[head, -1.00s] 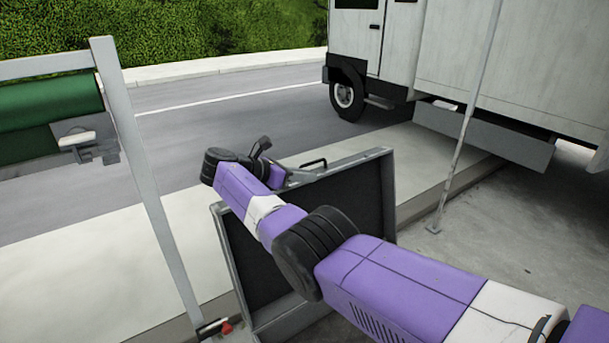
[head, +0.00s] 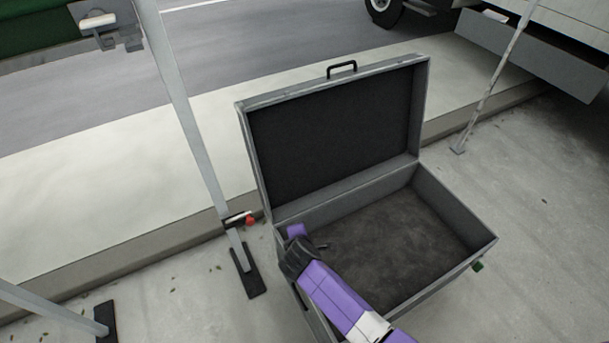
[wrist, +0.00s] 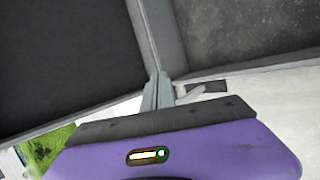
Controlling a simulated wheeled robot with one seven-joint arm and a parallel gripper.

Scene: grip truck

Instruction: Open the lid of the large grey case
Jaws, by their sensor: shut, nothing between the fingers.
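The large grey case (head: 455,213) stands on the pavement in the head view, with its lid (head: 335,130) raised and upright at the back. The lid's dark inner side faces me and its black handle (head: 341,69) is on the top edge. The tray of the case looks empty. My arm reaches to the left side of the case. My gripper (wrist: 160,90) is shut and empty in the wrist view, near the corner where lid and tray meet. I cannot tell if it touches the case. Its fingertips are not clear in the head view.
A grey metal frame post (head: 190,120) with a dark foot stands just left of the case. A thin pole (head: 497,80) and a parked truck (head: 575,30) are at the back right. The pavement right of the case is clear.

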